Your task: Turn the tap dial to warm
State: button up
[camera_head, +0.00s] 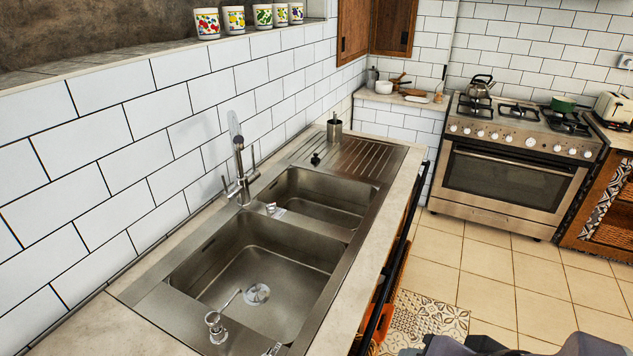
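The tap (240,165) stands upright on the back rim of the double sink, beside the white tiled wall. It is metal, with a tall spout and side levers near its base; which way the levers are set I cannot tell. No marking for warm can be read. My gripper is not clearly in view; only dark grey parts, which I cannot identify for sure, show at the bottom right edge.
The steel sink (346,254) has two basins and a ribbed drainer with a metal cup (334,130). A stove (510,165) stands at the back right. Several patterned mugs (207,23) line the ledge.

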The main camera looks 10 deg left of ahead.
aim_at(271, 208)
jog(key=i+l+u, duration=0.2)
jog(key=l, duration=0.15)
jog(key=i+l+u, duration=0.2)
jog(key=l, duration=0.2)
jog(key=l+u, duration=0.2)
jog(key=l, duration=0.2)
jog(key=i+l+u, duration=0.2)
jog(key=l, duration=0.2)
jog(key=i+l+u, duration=0.15)
jog(key=i+u, duration=0.3)
jog(key=i+l+u, duration=0.4)
jog(key=i+j, duration=0.05)
jog(key=i, duration=0.05)
